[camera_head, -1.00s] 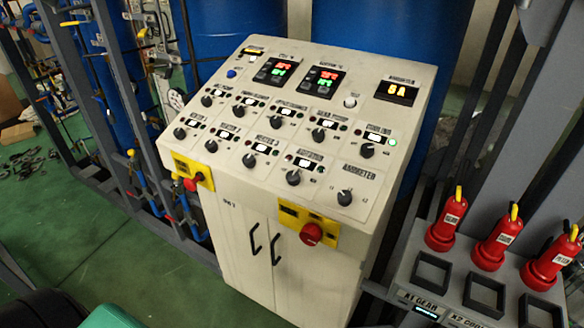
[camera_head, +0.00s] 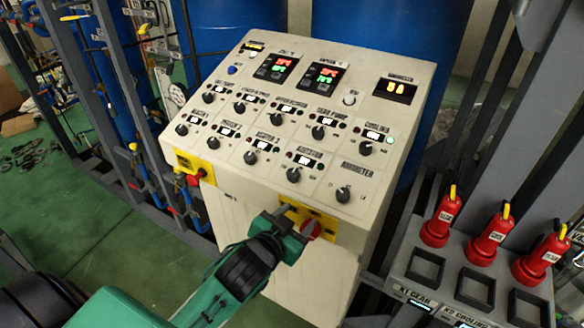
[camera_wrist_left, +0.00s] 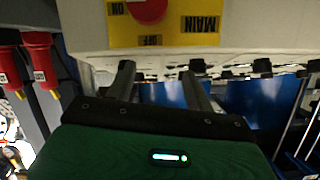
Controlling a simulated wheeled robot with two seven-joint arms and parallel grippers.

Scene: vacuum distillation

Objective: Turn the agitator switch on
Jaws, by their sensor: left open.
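The agitator switch (camera_head: 293,174) is a black knob in the lowest row of the sloped cream control panel (camera_head: 232,186), under a label that reads AGITATOR and left of the ammeter knob (camera_head: 343,194). My left gripper (camera_head: 302,228) is open and empty at the panel's front face, below the agitator switch and apart from it. It overlaps the yellow plate of the red main switch (camera_head: 313,230). In the left wrist view, the open fingers (camera_wrist_left: 160,74) point toward the panel, with the red main switch (camera_wrist_left: 148,8) beyond them. My right gripper is out of view.
Other black knobs, such as the heater 3 knob (camera_head: 250,158), sit close by in two rows. A red emergency knob (camera_head: 193,180) is at the panel's left front. Red handled tools (camera_head: 487,238) stand on a grey rack at right.

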